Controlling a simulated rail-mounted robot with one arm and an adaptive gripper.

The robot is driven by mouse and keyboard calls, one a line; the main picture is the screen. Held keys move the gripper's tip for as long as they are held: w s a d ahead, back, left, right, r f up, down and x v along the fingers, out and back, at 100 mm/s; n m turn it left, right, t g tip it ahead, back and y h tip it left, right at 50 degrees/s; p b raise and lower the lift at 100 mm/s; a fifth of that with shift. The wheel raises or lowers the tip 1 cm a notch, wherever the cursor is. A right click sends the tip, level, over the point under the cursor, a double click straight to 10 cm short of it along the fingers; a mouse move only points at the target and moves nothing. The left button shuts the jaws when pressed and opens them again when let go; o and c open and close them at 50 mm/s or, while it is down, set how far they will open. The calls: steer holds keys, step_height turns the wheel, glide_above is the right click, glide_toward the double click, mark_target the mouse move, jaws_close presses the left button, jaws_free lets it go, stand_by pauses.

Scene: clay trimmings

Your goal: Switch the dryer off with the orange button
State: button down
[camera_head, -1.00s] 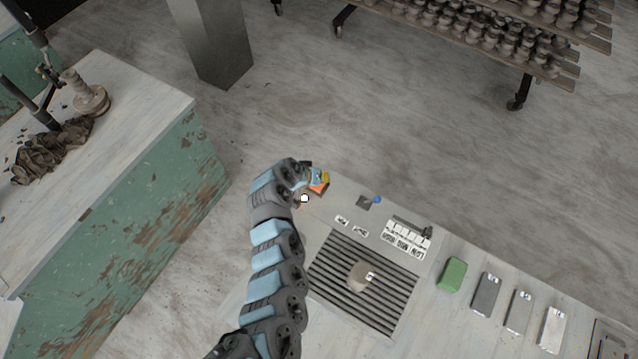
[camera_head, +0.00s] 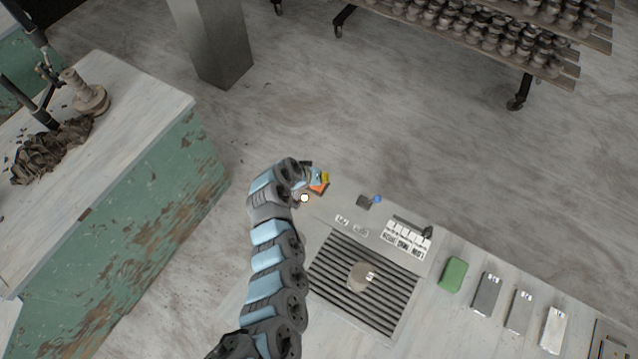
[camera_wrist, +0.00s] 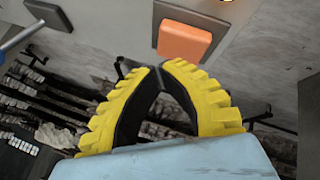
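The orange button (camera_wrist: 185,40) is a raised block on a grey plate, seen in the wrist view just beyond my fingertips. In the head view a bit of its orange (camera_head: 319,187) shows beside my gripper (camera_head: 323,178). My gripper also shows in the wrist view (camera_wrist: 160,70), its yellow ribbed fingers brought together at the tips with nothing between them. The tips are close to the button's lower edge; I cannot tell whether they touch it. The dryer panel (camera_head: 325,215) carries a small pale round lamp (camera_head: 304,198) beside my wrist.
A blue-tipped lever (camera_head: 377,199) stands on a dark plate on the panel. A dark grille (camera_head: 330,262) bears a small clay piece (camera_head: 362,276). A green block (camera_head: 453,274) and several grey blocks lie to the right. A green-sided table (camera_head: 150,215) stands left.

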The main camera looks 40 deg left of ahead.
steer(key=shift+f+b, duration=0.35)
steer(key=shift+f, duration=0.05)
steer(key=shift+f+b, duration=0.25)
steer(key=shift+b, duration=0.05)
stand_by(0.6)
steer(key=shift+r, duration=0.75)
steer(key=shift+r+p, duration=1)
steer(key=shift+r, duration=2)
steer(key=shift+w, duration=0.1)
